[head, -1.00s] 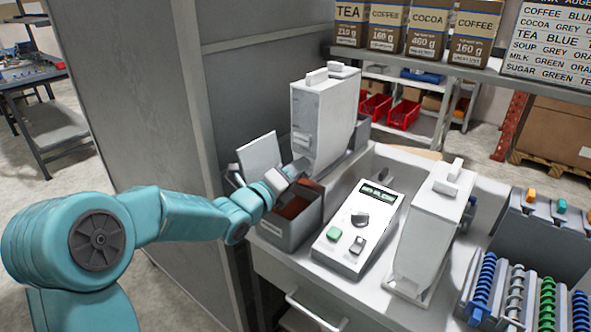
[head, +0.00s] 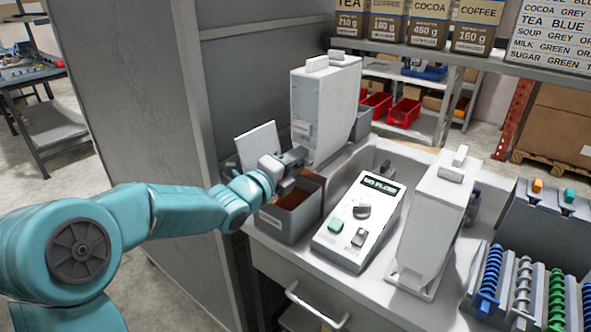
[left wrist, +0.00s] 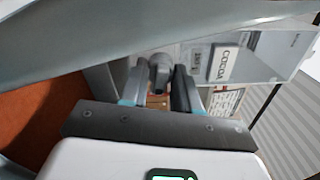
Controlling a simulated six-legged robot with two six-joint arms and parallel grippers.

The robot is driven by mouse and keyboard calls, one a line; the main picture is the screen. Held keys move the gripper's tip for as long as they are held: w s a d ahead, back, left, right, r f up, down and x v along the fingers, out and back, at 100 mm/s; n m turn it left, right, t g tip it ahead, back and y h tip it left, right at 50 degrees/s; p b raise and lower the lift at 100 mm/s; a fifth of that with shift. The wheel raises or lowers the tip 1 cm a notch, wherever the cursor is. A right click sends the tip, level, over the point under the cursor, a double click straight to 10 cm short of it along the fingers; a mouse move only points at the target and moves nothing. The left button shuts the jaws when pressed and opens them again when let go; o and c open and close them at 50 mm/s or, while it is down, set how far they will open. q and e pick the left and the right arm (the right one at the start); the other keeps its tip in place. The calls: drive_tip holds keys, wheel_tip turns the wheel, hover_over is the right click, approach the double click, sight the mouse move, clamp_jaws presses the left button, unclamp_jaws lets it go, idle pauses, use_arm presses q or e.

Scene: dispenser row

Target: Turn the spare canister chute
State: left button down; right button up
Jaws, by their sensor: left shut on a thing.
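A tall white canister (head: 318,105) stands upright at the back left of the counter. In the left wrist view, the canister (left wrist: 225,60) appears sideways and bears a COCOA label (left wrist: 223,64). My left gripper (head: 294,168) is at its lower front, above a grey bin. In the left wrist view, my left gripper (left wrist: 162,85) has its fingers around a small grey chute piece (left wrist: 160,68) and is shut on it. The fingers hide part of the chute in the head view. A second white canister (head: 432,215) stands at the right of the counter. My right gripper is out of view.
The grey bin (head: 283,228) with brown contents is below my left gripper. A white panel (head: 257,145) stands behind it. A control box (head: 352,222) with a display and buttons sits between the canisters. A grey cabinet wall (head: 140,100) is close on the left. Coloured coils (head: 521,290) stand at right.

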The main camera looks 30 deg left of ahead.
use_arm(q)
drive_tip(key=shift+f+n+b, duration=0.1)
drive_tip(key=shift+n+b, duration=0.45)
drive_tip(key=shift+n, duration=0.35)
drive_tip(key=n+b, duration=0.1)
drive_tip(key=n, duration=0.1)
drive_tip(key=shift+n, duration=0.4)
drive_tip(key=n, duration=0.4)
drive_tip(key=shift+r+n, duration=0.25)
drive_tip(key=shift+n, duration=0.05)
drive_tip(key=n, duration=0.5)
drive_tip(key=shift+a+r, duration=0.1)
drive_tip(key=n+p, duration=0.2)
drive_tip(key=n, duration=0.4)
drive_tip(key=shift+a, duration=0.1)
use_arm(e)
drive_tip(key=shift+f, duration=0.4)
use_arm(q)
drive_tip(key=shift+n, duration=0.3)
drive_tip(key=c, duration=1.2)
unclamp_jaws()
drive_tip(key=shift+o, duration=0.2)
